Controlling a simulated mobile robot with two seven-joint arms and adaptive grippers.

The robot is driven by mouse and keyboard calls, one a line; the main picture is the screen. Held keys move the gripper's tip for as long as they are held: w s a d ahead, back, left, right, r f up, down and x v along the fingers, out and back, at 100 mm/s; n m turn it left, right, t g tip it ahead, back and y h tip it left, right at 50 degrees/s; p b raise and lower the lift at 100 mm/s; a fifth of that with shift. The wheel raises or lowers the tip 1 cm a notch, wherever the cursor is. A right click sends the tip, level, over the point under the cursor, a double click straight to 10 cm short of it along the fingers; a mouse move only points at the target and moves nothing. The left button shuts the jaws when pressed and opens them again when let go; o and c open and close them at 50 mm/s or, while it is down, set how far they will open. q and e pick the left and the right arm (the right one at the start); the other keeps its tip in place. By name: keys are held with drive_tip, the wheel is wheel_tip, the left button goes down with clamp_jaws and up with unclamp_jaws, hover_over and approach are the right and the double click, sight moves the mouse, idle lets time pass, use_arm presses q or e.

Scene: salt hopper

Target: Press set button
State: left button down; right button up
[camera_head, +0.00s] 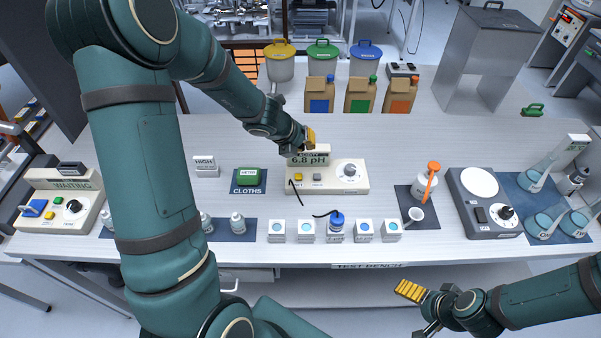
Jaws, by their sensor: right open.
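A cream meter (332,187) stands mid-table, its display (310,160) reading 6.8 pH. My right gripper (418,309) is open and empty, low in front of the bench, far from the meter. A second cream box (60,221) at the far left shows WAITING and has buttons and a knob.
Several small cups (306,231) line the front edge, with a dark cable and a blue-capped probe (337,219) among them. A scale (483,205) stands at right.

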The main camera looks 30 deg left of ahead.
sight(299, 177)
use_arm(q)
wheel_tip(299, 177, down, 8)
drive_tip(key=b, duration=0.8)
drive_tip(key=shift+f, duration=0.1)
drive_tip(key=shift+f+b, duration=0.35)
drive_tip(key=shift+b, duration=0.05)
drive_tip(key=shift+f, duration=0.1)
idle(0.9)
drive_tip(key=shift+f+b, duration=0.3)
drive_tip(key=shift+b, duration=0.05)
drive_tip(key=shift+f+b, duration=0.55)
idle(0.8)
drive_tip(key=shift+r, duration=0.1)
drive_tip(key=shift+r+p, duration=0.9)
drive_tip(key=shift+p, duration=0.1)
